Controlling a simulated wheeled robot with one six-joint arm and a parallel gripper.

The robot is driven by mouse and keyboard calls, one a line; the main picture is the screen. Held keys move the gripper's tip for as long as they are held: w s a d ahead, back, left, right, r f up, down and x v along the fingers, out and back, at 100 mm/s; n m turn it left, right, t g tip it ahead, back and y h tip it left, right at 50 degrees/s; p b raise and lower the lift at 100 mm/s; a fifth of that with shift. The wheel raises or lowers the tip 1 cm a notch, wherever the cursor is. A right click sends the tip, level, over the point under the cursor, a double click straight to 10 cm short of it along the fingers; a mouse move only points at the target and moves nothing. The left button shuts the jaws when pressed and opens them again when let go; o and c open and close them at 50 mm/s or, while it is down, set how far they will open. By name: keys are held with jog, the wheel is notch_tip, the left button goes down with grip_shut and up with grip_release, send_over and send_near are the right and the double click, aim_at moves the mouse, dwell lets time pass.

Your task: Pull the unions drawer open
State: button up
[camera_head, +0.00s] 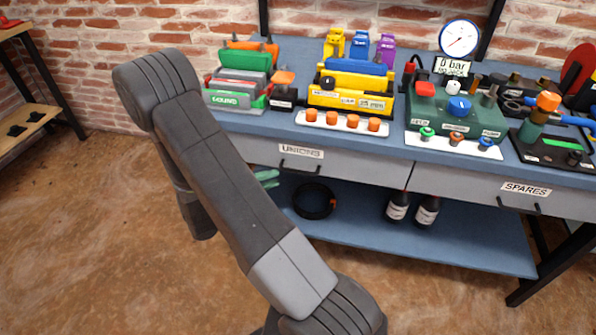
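The unions drawer (345,169) is the left one of two grey drawers under the blue bench top. It carries a white label reading UNIONS (301,151) and a dark bar handle (300,168) below the label. The drawer front looks flush with the bench, so it appears shut. My dark arm crosses the left of the view and covers the drawer's left end. My gripper is not visible; the arm's far end is hidden or out of view.
The spares drawer (477,184) is to the right. Coloured blocks, orange caps and a green unit (455,112) crowd the bench top. The lower shelf (450,243) holds two dark bottles and a black coil (314,201). Brown floor in front is clear.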

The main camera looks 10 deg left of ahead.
aim_at(296, 172)
jog(key=x, duration=0.9)
jog(key=shift+w+d+f, duration=0.15)
jog(key=shift+d, duration=0.2)
grip_shut()
